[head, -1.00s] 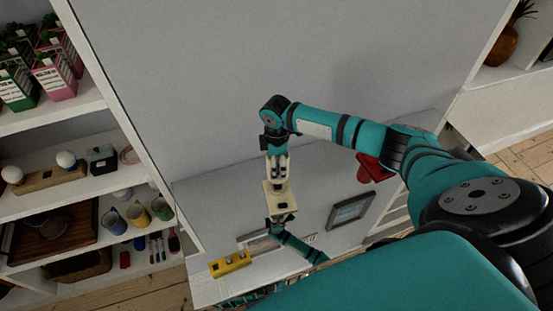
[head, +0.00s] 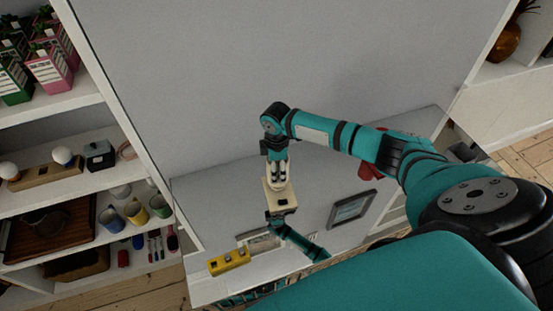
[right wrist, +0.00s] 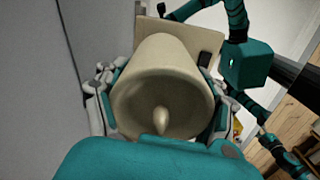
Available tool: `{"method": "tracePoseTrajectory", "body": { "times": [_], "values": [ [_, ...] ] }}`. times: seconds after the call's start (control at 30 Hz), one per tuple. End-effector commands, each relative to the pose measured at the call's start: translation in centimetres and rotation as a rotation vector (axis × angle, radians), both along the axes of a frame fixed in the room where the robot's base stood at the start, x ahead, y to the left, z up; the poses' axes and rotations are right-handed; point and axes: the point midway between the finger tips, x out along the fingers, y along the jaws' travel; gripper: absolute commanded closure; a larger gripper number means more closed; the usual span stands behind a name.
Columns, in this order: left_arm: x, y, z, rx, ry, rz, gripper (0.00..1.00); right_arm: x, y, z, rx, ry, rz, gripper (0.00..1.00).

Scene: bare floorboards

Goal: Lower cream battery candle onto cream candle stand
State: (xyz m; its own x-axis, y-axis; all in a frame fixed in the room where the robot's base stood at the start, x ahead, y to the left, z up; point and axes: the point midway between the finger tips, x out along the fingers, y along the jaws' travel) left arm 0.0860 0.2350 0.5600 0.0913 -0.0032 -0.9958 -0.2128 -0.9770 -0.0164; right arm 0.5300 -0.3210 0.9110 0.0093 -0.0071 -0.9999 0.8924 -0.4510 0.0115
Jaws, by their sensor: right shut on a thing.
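The cream battery candle (right wrist: 165,105) fills the middle of the right wrist view, its flame-shaped tip towards the camera. My right gripper (head: 278,172) is shut on it, with a finger on each side. The cream candle stand (head: 281,191) is a square plate with a dark patch, right below the gripper in the head view. In the right wrist view the stand (right wrist: 207,38) lies behind the candle's far end; I cannot tell if they touch. My left arm (head: 303,243) reaches beneath the stand; its jaws are hidden or too small to read.
The white table (head: 210,290) carries a yellow block with holes (head: 228,260), a grey picture frame (head: 351,210) and a red thing (head: 370,170) partly hidden by my right arm. A crowded shelf unit (head: 75,112) stands at the left. A plain wall rises behind.

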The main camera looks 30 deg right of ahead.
Motion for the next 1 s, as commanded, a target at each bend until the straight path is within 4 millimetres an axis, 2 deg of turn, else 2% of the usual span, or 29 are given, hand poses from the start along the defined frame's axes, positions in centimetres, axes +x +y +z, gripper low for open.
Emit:
{"method": "tracePoseTrajectory", "body": {
  "times": [0.1,1.0],
  "values": [
    [0.01,0.01,-0.38,0.0,0.0,0.0,0.63,0.03,-0.02,-0.54,0.0,-0.001,0.0,0.7],
    [0.01,0.0,0.15,0.0,0.0,0.0,0.63,0.08,0.05,-0.47,0.0,-0.001,0.001,0.7]
  ]
}}
